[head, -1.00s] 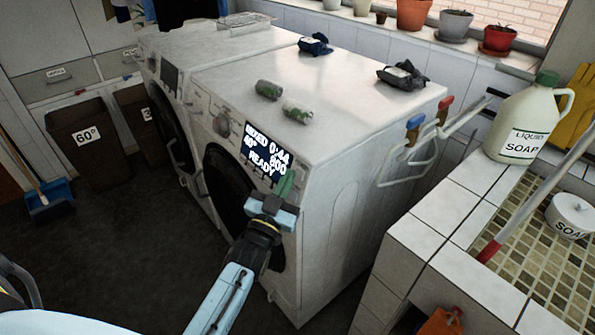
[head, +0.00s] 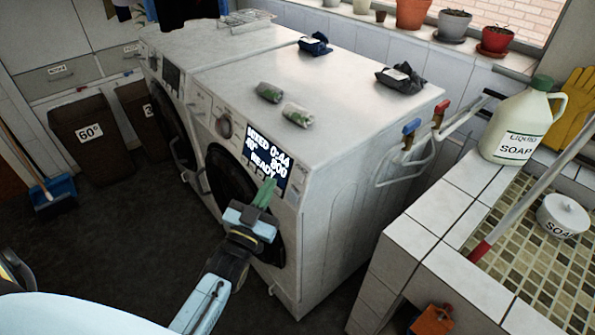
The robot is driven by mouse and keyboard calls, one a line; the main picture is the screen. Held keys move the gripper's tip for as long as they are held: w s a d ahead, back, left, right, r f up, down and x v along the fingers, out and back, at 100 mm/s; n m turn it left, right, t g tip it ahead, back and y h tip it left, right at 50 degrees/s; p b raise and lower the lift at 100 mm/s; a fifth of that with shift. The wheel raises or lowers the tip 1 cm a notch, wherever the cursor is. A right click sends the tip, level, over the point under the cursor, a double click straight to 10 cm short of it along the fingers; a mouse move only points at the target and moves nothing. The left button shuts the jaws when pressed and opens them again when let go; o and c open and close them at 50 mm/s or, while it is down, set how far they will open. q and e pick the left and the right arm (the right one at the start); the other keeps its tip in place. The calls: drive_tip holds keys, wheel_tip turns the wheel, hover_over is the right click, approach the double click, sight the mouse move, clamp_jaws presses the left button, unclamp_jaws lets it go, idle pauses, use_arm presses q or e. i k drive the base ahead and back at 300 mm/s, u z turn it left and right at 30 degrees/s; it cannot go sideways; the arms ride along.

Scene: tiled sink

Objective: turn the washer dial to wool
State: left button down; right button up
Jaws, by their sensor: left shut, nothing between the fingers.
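The washer (head: 335,195) is the nearer of two white machines side by side. Its round dial (head: 225,126) sits on the front panel, left of the display (head: 264,155). The display reads MIXED, 0:44, 40°, 800 and READY. The dial's markings are too small to read. My left gripper (head: 266,188) has green fingertips that are shut and empty. It is in front of the washer, overlapping the lower edge of the display in the picture, to the right of and below the dial. I cannot tell whether it touches the panel. My right gripper is not in view.
Two rolled items (head: 298,115) and dark cloth bundles (head: 402,78) lie on the machine tops. Pipes with blue and red taps (head: 410,128) stand right of the washer. The tiled sink (head: 455,215) with a soap jug (head: 517,125) fills the right.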

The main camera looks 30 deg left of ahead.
sight(222, 128)
drive_tip(key=u, duration=1.45)
